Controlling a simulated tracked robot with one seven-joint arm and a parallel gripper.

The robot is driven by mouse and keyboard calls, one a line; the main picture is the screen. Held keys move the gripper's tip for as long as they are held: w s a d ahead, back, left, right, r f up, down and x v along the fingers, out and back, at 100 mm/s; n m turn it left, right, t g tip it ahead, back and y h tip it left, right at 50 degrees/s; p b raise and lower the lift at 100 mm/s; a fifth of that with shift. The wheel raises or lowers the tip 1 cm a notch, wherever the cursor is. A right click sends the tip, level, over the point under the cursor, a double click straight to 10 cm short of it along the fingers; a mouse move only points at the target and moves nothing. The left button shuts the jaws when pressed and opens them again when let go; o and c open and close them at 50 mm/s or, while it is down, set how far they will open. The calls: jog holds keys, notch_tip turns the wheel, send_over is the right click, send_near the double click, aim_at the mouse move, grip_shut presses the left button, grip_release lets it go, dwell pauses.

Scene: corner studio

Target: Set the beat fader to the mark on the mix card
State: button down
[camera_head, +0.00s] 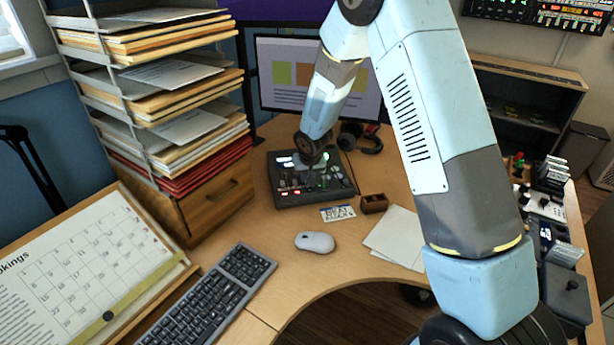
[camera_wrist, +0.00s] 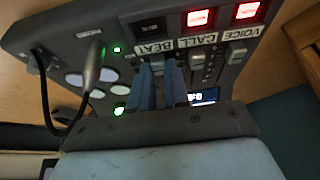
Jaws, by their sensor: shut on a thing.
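The dark mixer (camera_head: 310,197) sits on the desk in front of the monitor, and it fills much of the wrist view (camera_wrist: 92,28). There it shows labels reading BEAT, CALL and VOICE. My gripper (camera_wrist: 160,68) reaches down at the BEAT column, its two blue-grey fingers closed around the beat fader cap (camera_wrist: 157,62). The fingers hide most of that fader's slot, so I cannot tell its exact setting. The white mix card (camera_head: 337,213) lies on the desk before the mixer; its top line reads BEAT, and the lower line is too small to read surely.
The call fader (camera_wrist: 197,58) and voice fader (camera_wrist: 232,53) are beside my fingers. A metal gooseneck (camera_wrist: 94,65) rises from the mixer. A small brown box (camera_head: 374,204), white mouse (camera_head: 315,242), papers (camera_head: 398,238) and keyboard (camera_head: 215,298) lie on the desk.

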jog(key=shift+w+a, duration=0.25)
jog(key=shift+w, duration=0.65)
jog(key=shift+w+a, duration=0.2)
jog(key=shift+w, duration=0.65)
jog(key=c, duration=1.1)
grip_release()
jog(key=v, duration=1.3)
jog(key=shift+s+r, duration=0.25)
jog(key=shift+r, duration=0.05)
